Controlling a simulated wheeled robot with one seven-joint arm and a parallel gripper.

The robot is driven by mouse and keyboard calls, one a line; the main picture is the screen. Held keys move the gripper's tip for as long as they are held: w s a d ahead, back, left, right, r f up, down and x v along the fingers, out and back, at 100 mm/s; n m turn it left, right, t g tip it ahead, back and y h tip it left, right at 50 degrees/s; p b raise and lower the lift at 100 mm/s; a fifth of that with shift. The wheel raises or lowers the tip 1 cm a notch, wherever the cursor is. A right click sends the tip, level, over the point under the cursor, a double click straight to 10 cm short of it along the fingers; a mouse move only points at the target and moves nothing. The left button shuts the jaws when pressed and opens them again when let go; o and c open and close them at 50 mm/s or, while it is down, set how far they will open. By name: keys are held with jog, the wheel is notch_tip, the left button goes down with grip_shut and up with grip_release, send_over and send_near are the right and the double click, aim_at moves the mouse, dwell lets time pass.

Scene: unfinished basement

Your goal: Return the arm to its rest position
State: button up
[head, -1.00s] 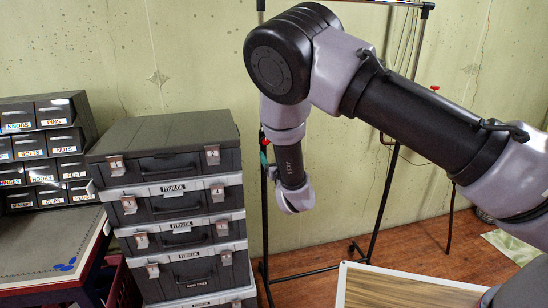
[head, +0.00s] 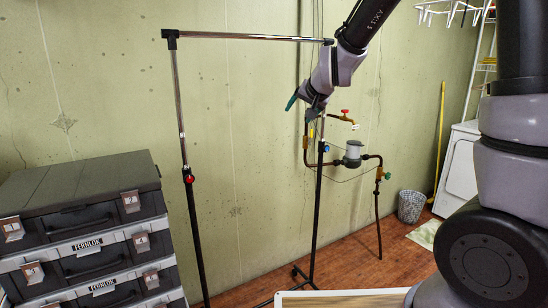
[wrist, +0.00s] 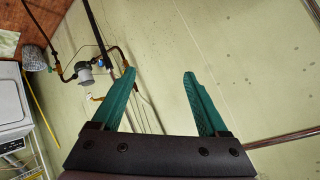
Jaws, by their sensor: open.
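My gripper (wrist: 160,82) shows in the wrist view with its two teal fingers spread apart and nothing between them. The green wall is beyond the fingers. My large grey and black arm links fill the right side of the head view.
A metal garment rack (head: 245,37) stands by the wall. Stacked black toolboxes (head: 85,185) stand at left. Pipes with a meter (head: 352,153), a waste bin (head: 411,206), a yellow pole (head: 439,140) and a white appliance (head: 459,168) are at right.

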jog(key=s+d+r+g, duration=0.2)
jog(key=s+d+r, duration=0.5)
jog(key=s+d, duration=0.55)
jog(key=s+d+g+h, duration=0.1)
jog(key=s+d, duration=0.3)
jog(key=s, duration=1.1)
jog(key=shift+d+m, duration=0.2)
jog(key=shift+m, duration=0.2)
jog(key=shift+r, duration=0.1)
